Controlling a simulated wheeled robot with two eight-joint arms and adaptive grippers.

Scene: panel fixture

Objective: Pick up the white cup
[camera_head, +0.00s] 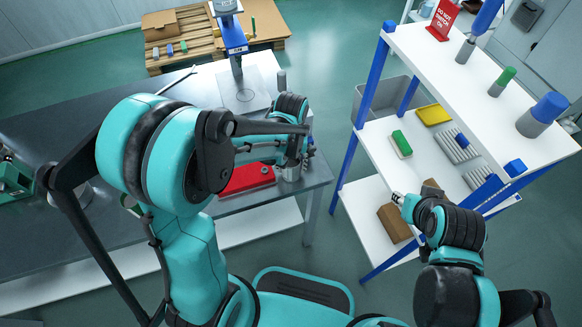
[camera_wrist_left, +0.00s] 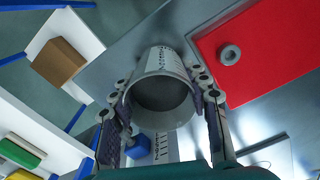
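The white cup (camera_wrist_left: 158,95) stands near the table edge between the two fingers of my left gripper (camera_wrist_left: 163,92), its open mouth facing the left wrist view. Dark markings run along its side. One finger is on each side, very close to the wall; I cannot tell whether the pads press on it. In the head view the cup (camera_head: 291,172) shows only partly below my left gripper (camera_head: 296,150), beside the red box. My right gripper (camera_head: 399,198) is in front of the shelf, away from the cup; its finger opening is too small to judge.
The red box (camera_head: 247,179) lies on the dark table (camera_head: 60,130) beside the cup. A blue block (camera_wrist_left: 138,147) shows near the cup in the left wrist view. A white shelf (camera_head: 440,60) with several parts stands at the right. A brown block (camera_head: 393,222) sits on its lower level.

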